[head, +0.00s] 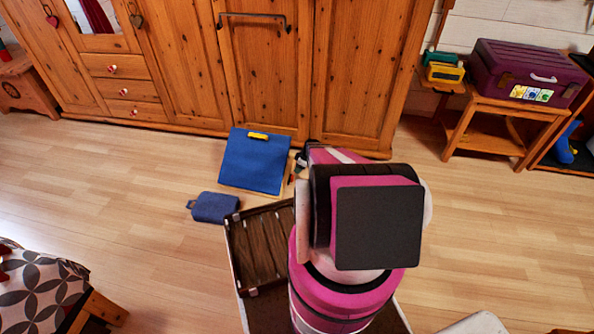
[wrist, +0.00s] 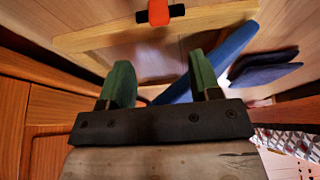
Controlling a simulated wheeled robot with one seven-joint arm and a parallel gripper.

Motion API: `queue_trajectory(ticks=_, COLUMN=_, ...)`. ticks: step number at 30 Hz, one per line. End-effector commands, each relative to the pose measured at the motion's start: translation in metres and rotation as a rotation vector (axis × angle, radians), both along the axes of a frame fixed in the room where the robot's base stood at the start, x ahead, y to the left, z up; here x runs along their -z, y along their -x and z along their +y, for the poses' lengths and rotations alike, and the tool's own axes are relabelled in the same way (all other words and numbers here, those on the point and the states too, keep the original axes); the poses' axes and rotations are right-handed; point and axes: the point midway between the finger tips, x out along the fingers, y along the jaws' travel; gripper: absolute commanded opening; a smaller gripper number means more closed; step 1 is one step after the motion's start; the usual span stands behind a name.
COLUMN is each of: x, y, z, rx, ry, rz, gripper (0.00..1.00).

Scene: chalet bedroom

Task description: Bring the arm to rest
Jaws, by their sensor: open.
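My gripper (wrist: 160,82) shows in the wrist view with its two green fingers spread apart. Nothing is held between them. In the head view my pink and black arm stands right of centre, bent over on itself, and hides most of the gripper. A blue board (head: 254,163) with a yellow clip lies beside the arm's far end, in front of the wardrobe. The wrist view shows a blue panel (wrist: 222,62) close behind the right finger; whether they touch I cannot tell.
A blue pouch (head: 214,207) lies on the floor by a dark slatted crate (head: 236,256). The wooden wardrobe (head: 180,60) closes off the back. A small table (head: 505,107) bears a purple case (head: 525,72). A patterned stool (head: 40,285) stands front left. Floor is clear at left and right.

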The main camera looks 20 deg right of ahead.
Motion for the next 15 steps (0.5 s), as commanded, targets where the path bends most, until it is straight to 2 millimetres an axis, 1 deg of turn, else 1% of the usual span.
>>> queue_trajectory(ticks=12, x=0.0, y=0.0, z=0.0, rx=0.001, ry=0.0, rz=0.0, gripper=0.57)
queue_trajectory(ticks=14, x=-0.004, y=0.001, z=0.002, rx=0.004, ry=-0.001, rz=0.003, gripper=0.57)
queue_trajectory(ticks=15, x=-0.011, y=0.004, z=0.005, rx=0.01, ry=-0.001, rz=0.009, gripper=0.57)
